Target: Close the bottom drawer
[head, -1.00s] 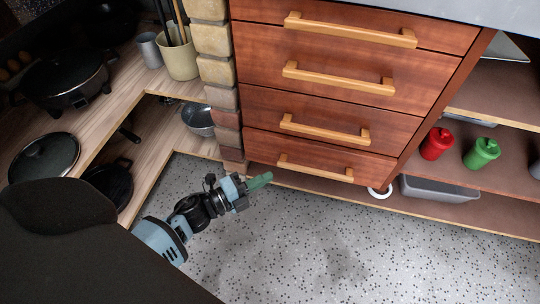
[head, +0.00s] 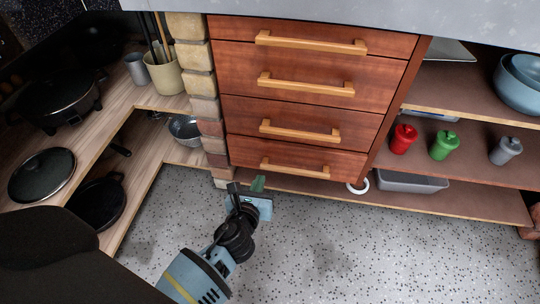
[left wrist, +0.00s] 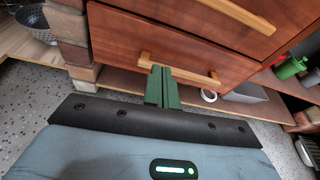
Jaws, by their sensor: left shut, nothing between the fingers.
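The bottom drawer (head: 345,165) is the lowest reddish-brown wooden front in the stack, with a light wooden bar handle (head: 295,171). It looks nearly flush with the drawers above; I cannot tell if a small gap remains. The drawer front also shows in the left wrist view (left wrist: 120,42), with its handle (left wrist: 203,74) just beyond my fingers. My left gripper (head: 257,184) is low in front of the drawer's left part, its green fingers shut and empty, pointing toward the front. I cannot tell if the fingertips touch it. My right gripper is not in view.
A brick pillar (head: 204,84) stands left of the drawers, close to my left gripper. Open shelves on the right hold a red bottle (head: 403,139), a green bottle (head: 444,146) and a grey bin (head: 410,182). The speckled floor in front is clear.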

